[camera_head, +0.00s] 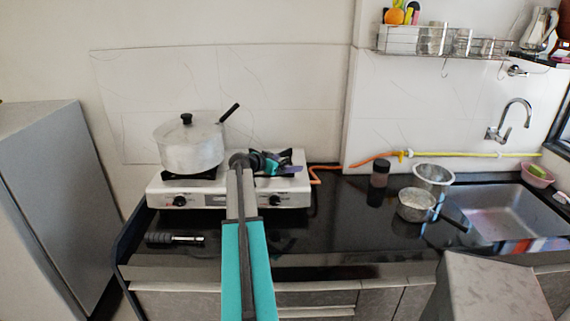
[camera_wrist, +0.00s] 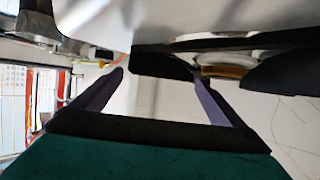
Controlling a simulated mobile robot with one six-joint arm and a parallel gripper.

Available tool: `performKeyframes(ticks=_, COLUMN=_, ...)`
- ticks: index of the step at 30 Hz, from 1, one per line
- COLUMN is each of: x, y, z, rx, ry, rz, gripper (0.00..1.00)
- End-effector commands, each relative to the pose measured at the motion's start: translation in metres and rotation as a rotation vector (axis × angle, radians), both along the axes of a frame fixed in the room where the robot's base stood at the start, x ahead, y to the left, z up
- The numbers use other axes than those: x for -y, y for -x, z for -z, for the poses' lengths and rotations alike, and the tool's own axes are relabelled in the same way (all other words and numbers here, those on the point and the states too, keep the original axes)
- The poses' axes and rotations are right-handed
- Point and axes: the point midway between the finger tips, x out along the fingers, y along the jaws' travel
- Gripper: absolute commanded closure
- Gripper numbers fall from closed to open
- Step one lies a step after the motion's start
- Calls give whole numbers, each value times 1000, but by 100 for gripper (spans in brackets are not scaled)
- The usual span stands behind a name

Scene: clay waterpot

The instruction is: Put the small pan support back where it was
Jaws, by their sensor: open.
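The small pan support (camera_head: 291,155) is a black metal piece at the right burner of the white gas stove (camera_head: 232,199). In the wrist view, dark support arms (camera_wrist: 160,65) show close up beside the brass burner (camera_wrist: 225,71). My gripper (camera_head: 272,164) is at the right burner, with its purple fingers spread apart. In the wrist view, my gripper (camera_wrist: 160,76) has one dark arm near the gap between its fingertips; I cannot tell whether they touch it. My arm hides part of the burner, and I cannot tell how the support is seated.
A lidded pot (camera_head: 189,147) stands on the left burner, its handle pointing right. An orange hose (camera_head: 340,165) runs behind the stove. A dark jar (camera_head: 379,174), a metal bowl (camera_head: 433,176) and a saucepan (camera_head: 416,205) stand right, by the sink (camera_head: 500,212). A dark tool (camera_head: 175,239) lies front left.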

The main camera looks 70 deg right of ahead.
Motion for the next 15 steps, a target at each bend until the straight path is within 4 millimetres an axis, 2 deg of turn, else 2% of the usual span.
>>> performKeyframes(ticks=10, x=0, y=0, z=-13, rx=-1, ry=-1, rz=1, gripper=7)
performKeyframes(ticks=15, x=-17, y=-7, z=-16, rx=0, ry=2, rz=-1, gripper=7)
